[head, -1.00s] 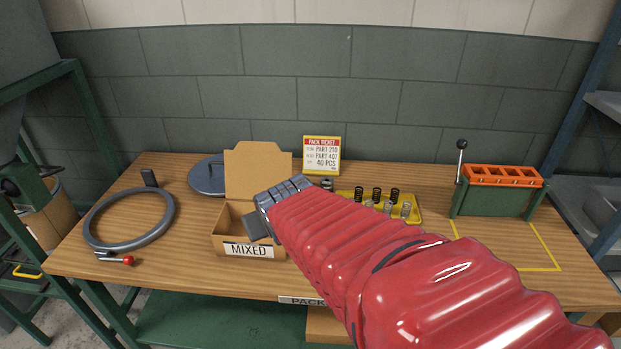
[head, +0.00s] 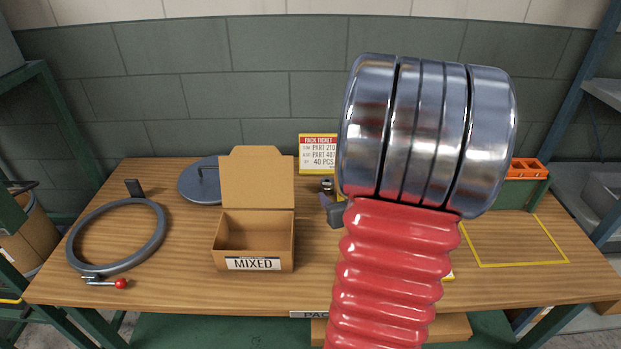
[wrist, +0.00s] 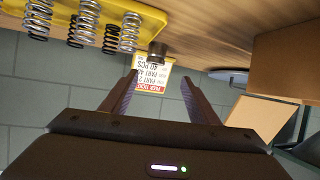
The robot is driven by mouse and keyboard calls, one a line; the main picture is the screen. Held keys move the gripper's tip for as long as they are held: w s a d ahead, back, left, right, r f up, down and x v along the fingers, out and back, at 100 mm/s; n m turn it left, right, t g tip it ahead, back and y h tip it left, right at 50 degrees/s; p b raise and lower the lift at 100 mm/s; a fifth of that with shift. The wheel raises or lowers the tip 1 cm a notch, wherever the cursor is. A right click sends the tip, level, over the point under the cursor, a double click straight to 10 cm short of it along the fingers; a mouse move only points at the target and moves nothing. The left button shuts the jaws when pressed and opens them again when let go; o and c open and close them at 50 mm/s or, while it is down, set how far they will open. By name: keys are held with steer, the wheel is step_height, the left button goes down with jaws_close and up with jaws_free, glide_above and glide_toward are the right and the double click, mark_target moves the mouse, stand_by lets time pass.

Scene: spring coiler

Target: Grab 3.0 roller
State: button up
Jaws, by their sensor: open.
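A small dark metal cylinder (wrist: 156,52), likely the roller, stands on the bench in the upside-down wrist view, in front of the pack ticket (wrist: 152,78). It also shows as a small grey piece in the head view (head: 326,184), below the ticket (head: 317,154). No size mark on it is readable. My gripper (wrist: 159,76) is open and empty, its two fingers spread, with the cylinder ahead between the fingertips' directions and apart from them. In the head view my arm hides most of the gripper; only a dark part shows beside the wrist.
A yellow tray (wrist: 62,10) with several springs (wrist: 84,22) lies close beside the cylinder. An open MIXED box (head: 253,264) stands to the left in the head view. A grey ring (head: 160,222), round lid (head: 197,184) and orange-topped green rack (head: 526,169) are farther off.

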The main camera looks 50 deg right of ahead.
mark_target(328, 184)
steer(key=shift+s+d+f+t, duration=0.1)
steer(key=shift+d+f+t, duration=0.2)
steer(key=shift+d+f, duration=0.05)
steer(key=shift+d, duration=0.1)
steer(key=x, duration=0.8)
steer(key=shift+f, duration=0.1)
steer(key=shift+d, duration=0.15)
steer(key=shift+x, duration=2.7)
steer(key=shift+s, duration=0.1)
steer(key=shift+c, duration=0.5)
jaws_close()
